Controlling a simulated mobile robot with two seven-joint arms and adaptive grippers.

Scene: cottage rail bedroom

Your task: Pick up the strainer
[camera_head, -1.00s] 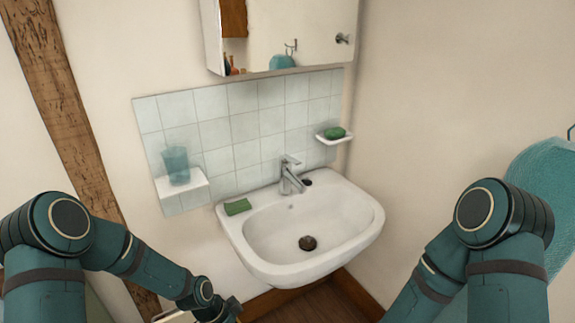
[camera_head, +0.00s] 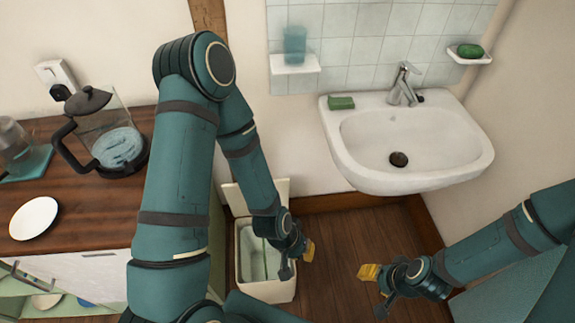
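A dark round piece in the bottom of the white sink basin (camera_head: 345,150) looks like the strainer (camera_head: 398,159); it sits at the drain, and its details are too small to tell. My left gripper (camera_head: 303,254) hangs low in front of the sink, beside an open white bin, well below and left of the strainer. My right gripper (camera_head: 374,280) is low over the floor, in front of and below the sink. Both grippers show small yellow parts and are apart from the strainer. I cannot tell whether their fingers are open or shut.
The white bin (camera_head: 268,290) stands on the wooden floor (camera_head: 350,240). On the left, a wooden counter (camera_head: 75,215) holds a glass coffee pot (camera_head: 105,135) and a white plate (camera_head: 34,218). A green sponge (camera_head: 341,102) lies on the sink rim beside the faucet (camera_head: 404,85).

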